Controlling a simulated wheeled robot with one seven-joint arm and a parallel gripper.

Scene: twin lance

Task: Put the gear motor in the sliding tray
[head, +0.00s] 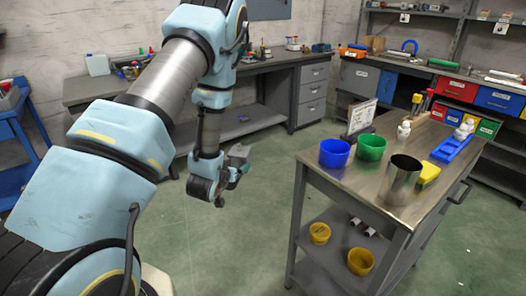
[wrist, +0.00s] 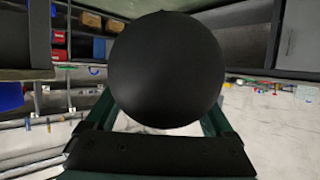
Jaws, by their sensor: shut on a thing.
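My gripper (head: 236,170) hangs over the open floor, left of the steel-topped cart. It is shut on a dark, round-ended thing (wrist: 166,70), seemingly the gear motor, which fills the middle of the wrist view between the green fingers. In the head view the held thing (head: 239,151) is a small grey shape, partly hidden by the gripper. I cannot surely pick out the sliding tray. A blue tray-like holder (head: 452,149) lies on the right part of the cart top.
The cart top (head: 345,178) carries a blue bowl (head: 334,153), a green bowl (head: 371,147), a steel cup (head: 401,180) and a yellow thing (head: 428,174). Yellow bowls (head: 361,262) stand on its lower shelf. A workbench (head: 275,60) with drawers stands behind. Floor left of the cart is clear.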

